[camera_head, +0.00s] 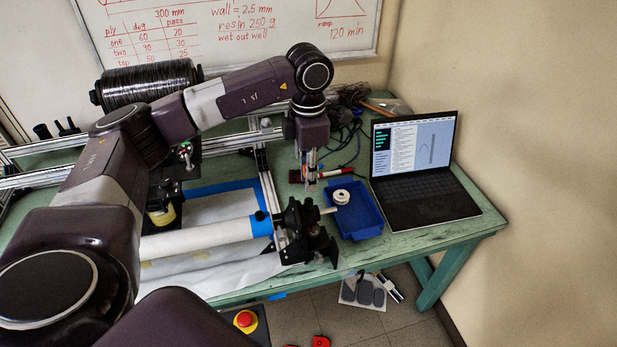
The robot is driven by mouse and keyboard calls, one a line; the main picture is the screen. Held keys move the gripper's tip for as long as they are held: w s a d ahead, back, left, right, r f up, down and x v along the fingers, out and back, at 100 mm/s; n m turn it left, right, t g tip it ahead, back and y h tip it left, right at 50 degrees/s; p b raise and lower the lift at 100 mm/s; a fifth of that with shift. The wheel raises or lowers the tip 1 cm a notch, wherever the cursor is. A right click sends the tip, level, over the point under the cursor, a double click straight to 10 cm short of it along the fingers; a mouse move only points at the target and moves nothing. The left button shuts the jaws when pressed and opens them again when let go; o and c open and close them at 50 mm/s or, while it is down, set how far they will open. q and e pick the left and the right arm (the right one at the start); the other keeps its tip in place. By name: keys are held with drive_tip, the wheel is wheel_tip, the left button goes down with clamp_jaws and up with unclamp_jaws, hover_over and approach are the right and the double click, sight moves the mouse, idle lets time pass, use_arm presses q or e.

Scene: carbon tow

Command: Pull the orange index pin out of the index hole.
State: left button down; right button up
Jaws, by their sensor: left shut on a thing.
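My left gripper (309,183) reaches down from the arm that comes in from the left. Its narrow fingers are shut, just above and behind the black headstock (302,228) at the right end of the white mandrel tube (205,238). The thing between the fingers is small and mostly hidden; I take it to be the orange index pin. The index hole cannot be made out, and I cannot tell whether the pin is in it or clear of it. A short light shaft sticks out of the headstock to the right. My right gripper is not in view.
A blue tray (371,224) holding a white roll (341,197) lies right of the headstock, with an open laptop (420,165) beyond. A black tow spool (148,84) stands at back left.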

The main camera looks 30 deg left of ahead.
use_arm(q)
drive_tip(key=shift+r+p, duration=0.85)
drive_tip(key=shift+r, duration=0.6)
drive_tip(key=shift+r, duration=0.1)
drive_tip(key=shift+r+p, duration=0.85)
drive_tip(key=shift+r, duration=0.55)
drive_tip(key=shift+r+p, duration=0.85)
drive_tip(key=shift+r, duration=0.65)
